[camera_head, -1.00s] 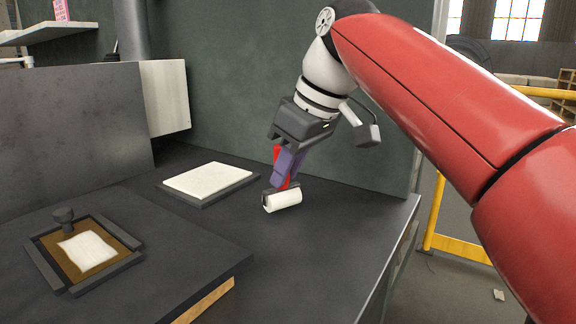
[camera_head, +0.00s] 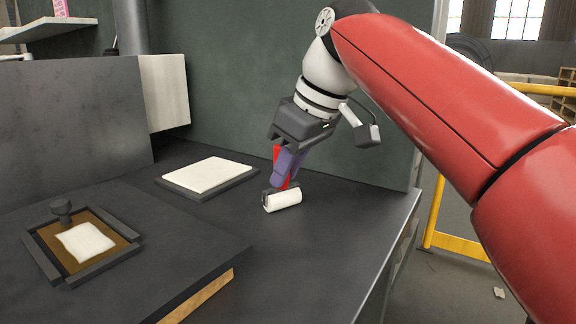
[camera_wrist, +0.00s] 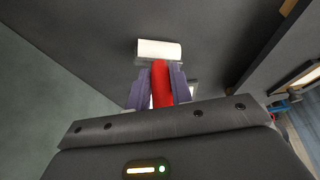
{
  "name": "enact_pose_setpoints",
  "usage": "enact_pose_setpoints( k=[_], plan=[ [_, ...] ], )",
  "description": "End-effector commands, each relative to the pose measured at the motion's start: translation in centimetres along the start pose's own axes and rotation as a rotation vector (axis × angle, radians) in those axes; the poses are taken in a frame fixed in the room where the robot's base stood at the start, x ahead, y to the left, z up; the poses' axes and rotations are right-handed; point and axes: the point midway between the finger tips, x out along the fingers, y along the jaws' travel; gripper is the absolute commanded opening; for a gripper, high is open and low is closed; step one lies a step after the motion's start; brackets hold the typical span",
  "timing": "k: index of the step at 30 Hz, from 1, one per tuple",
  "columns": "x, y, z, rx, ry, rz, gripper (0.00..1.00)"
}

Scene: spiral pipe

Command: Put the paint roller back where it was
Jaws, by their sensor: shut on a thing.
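The paint roller has a white cylinder (camera_head: 283,200) and a red handle (camera_head: 279,165). My gripper (camera_head: 285,170) is shut on the red handle, with its purple fingers on both sides. The handle points up and the white cylinder is at the bottom, at or just above the dark tabletop; I cannot tell if it touches. In the wrist view, the white cylinder (camera_wrist: 159,49) shows beyond the fingertips and the red handle (camera_wrist: 161,86) lies between the fingers.
A dark-framed white pad (camera_head: 208,174) lies left of the roller. A framed brown tray (camera_head: 122,243) with a white sheet (camera_head: 85,242) and a dark knob (camera_head: 62,209) is at the front left. A dark green wall (camera_head: 235,80) stands behind. The tabletop right of the roller is clear to its edge.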

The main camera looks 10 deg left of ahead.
Motion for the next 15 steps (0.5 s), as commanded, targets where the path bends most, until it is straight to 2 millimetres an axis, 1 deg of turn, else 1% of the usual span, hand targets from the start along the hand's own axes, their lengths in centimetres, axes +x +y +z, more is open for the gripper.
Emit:
enact_pose_setpoints(
  k=[1, 6, 15],
  plan=[
    [0.05, -0.02, 0.01, 0.0, 0.0, 0.0, 0.24],
    [0.01, -0.01, 0.0, 0.0, 0.0, 0.0, 0.47],
    [-0.19, 0.01, -0.02, 0.0, 0.0, 0.0, 0.47]
  ],
)
